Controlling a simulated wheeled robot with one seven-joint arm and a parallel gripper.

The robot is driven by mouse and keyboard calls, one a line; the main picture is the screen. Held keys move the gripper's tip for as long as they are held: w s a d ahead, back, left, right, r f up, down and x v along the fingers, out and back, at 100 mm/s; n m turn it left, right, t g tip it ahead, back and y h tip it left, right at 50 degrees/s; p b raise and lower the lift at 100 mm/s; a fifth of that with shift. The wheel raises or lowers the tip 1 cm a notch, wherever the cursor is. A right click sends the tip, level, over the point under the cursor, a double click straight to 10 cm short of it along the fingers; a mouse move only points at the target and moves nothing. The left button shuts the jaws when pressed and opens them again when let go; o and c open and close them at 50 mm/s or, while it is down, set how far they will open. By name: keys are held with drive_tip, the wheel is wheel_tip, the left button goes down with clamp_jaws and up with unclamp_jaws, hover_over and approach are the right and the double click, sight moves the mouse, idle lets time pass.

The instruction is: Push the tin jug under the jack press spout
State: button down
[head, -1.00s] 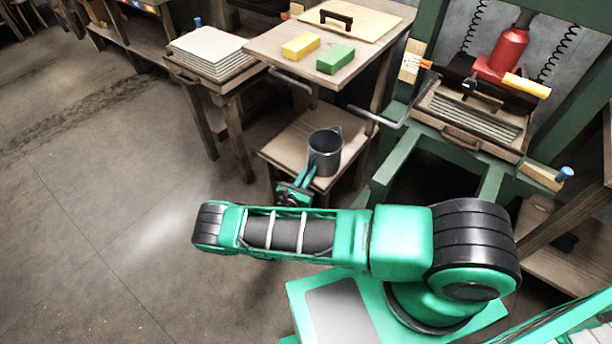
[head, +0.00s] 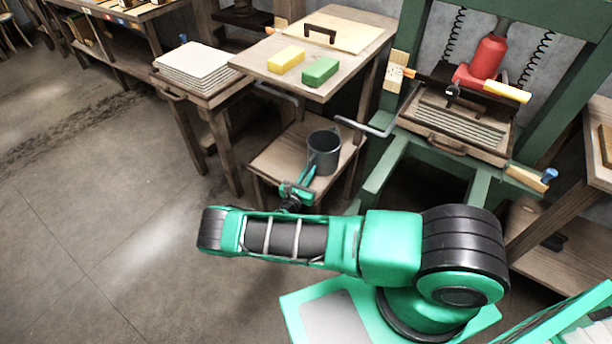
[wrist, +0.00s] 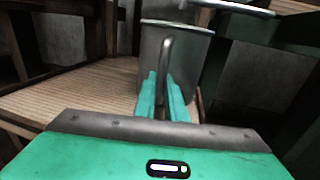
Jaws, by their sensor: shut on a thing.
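The grey tin jug (head: 324,150) stands upright on a low wooden stand (head: 275,160), below and in front of the higher wooden table. My gripper (head: 306,178) is at the jug's near side. In the wrist view the green fingers (wrist: 162,100) are shut on the upright handle of the jug (wrist: 190,55). The jack press (head: 480,90) is to the right, with a red jack in a green frame above a wooden tray of slats. A grey metal spout (head: 372,127) juts from the press towards the stand, just right of the jug and above its rim level.
The higher table (head: 345,65) holds a yellow block (head: 286,59), a green block (head: 320,71) and a board with a black handle. A stack of pale sheets (head: 195,65) lies on a side table at left. The floor at left is clear.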

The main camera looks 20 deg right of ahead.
drive_tip(key=shift+s+d+x, duration=0.2)
drive_tip(key=shift+x, duration=1.25)
drive_tip(key=shift+s+d+x, duration=0.15)
drive_tip(key=shift+d+x, duration=0.05)
drive_tip(key=shift+x, duration=1.25)
drive_tip(key=shift+s+d+x, duration=0.2)
drive_tip(key=shift+x, duration=1.25)
drive_tip(key=c, duration=1.7)
unclamp_jaws()
drive_tip(key=shift+c, duration=0.2)
drive_tip(key=shift+a, duration=0.1)
